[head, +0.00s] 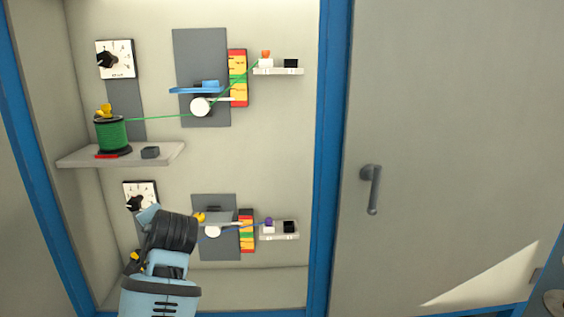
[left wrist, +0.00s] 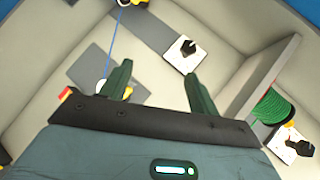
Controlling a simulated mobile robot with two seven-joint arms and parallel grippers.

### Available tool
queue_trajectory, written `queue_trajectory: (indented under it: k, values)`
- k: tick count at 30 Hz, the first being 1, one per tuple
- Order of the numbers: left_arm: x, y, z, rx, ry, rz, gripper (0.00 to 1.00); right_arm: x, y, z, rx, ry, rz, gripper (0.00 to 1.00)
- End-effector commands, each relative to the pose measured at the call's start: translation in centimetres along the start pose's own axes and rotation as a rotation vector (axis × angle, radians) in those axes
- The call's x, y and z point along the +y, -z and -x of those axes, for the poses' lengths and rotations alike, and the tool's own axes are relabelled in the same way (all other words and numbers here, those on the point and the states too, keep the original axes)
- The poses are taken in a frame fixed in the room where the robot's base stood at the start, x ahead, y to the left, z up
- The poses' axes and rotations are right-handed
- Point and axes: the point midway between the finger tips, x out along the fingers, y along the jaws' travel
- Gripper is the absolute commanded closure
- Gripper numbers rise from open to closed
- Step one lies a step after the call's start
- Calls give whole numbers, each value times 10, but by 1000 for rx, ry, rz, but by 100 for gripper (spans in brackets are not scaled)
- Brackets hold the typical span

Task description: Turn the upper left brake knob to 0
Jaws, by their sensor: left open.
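The upper left brake knob (head: 107,60) is a black handle on a white dial plate with small marks, high on the cabinet's back wall. Its handle lies roughly sideways; I cannot read the numbers. In the left wrist view, which is turned over, the upper knob (left wrist: 301,147) shows at the lower right beside the green spool. My left gripper (left wrist: 155,75) is open and empty, its two dark green fingers apart. The lower knob (left wrist: 185,53) appears beyond the fingers, with no contact visible. In the head view my left arm stands before the lower knob (head: 135,203); its fingers are hard to make out.
A shelf (head: 74,158) with a green cable spool (head: 112,134) juts out below the upper knob. Green cable runs right to a white roller (head: 200,106). A blue cabinet frame (head: 327,160) and closed grey door (head: 450,120) stand to the right.

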Motion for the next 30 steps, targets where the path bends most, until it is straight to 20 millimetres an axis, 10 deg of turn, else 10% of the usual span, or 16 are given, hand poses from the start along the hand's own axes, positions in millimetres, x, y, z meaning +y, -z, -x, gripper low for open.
queue_trajectory:
  k: [14,30]
  values:
    - [204,-165,12,-81,-374,197,39,2,-1,1,-1,-1,4,64]
    - [329,-325,142,-281,-759,390,39,2,-1,1,-2,-1,4,64]
